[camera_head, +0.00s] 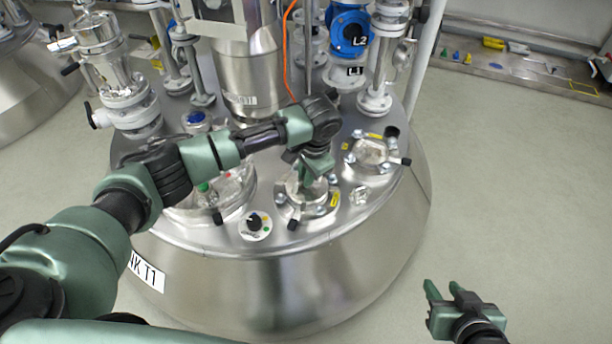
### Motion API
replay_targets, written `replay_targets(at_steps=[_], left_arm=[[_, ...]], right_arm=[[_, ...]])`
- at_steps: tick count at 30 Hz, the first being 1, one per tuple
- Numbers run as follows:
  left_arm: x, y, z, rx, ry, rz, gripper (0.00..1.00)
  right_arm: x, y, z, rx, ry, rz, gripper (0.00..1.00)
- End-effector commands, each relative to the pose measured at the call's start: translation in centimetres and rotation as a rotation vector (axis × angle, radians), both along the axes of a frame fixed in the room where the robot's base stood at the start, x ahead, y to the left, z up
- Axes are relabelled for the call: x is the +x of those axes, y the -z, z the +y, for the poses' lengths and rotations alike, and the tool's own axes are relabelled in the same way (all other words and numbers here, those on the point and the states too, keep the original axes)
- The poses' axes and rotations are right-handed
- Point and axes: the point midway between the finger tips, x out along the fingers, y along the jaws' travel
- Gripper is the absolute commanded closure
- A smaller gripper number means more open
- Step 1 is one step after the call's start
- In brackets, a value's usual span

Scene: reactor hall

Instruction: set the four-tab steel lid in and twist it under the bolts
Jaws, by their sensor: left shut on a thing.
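My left gripper (308,182) points down over a bolted round port (289,207) on the top of the steel tank. It is shut on the steel lid (301,189), which shows only in part beneath the fingers. The lid is at the port's opening; I cannot tell whether it is seated or how its tabs stand to the bolts. Several bolts and a black handle (292,224) sit around the port's rim. My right gripper (441,287) is open and empty, low over the floor to the right of the tank.
A second bolted port (372,152) stands to the right, and a larger sight-glass port (232,190) to the left. A black knob (254,221) is close by. Pipes, valves and a blue fitting (350,30) crowd the back. The floor at right is clear.

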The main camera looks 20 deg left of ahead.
Motion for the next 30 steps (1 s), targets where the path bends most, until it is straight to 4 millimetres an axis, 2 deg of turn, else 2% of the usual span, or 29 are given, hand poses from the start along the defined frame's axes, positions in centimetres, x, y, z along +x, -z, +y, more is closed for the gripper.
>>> replay_targets(at_steps=[21,30], left_arm=[[0.1,0.9,0.0,0.0,0.0,-0.002,1.0],[0.1,1.5,0.0,-0.002,-0.001,-0.001,1.0]], right_arm=[[5.0,-5.4,2.1,0.082,-0.025,-0.352,0.64],[3.4,-3.4,1.4,0.051,-0.016,-0.225,0.64]])
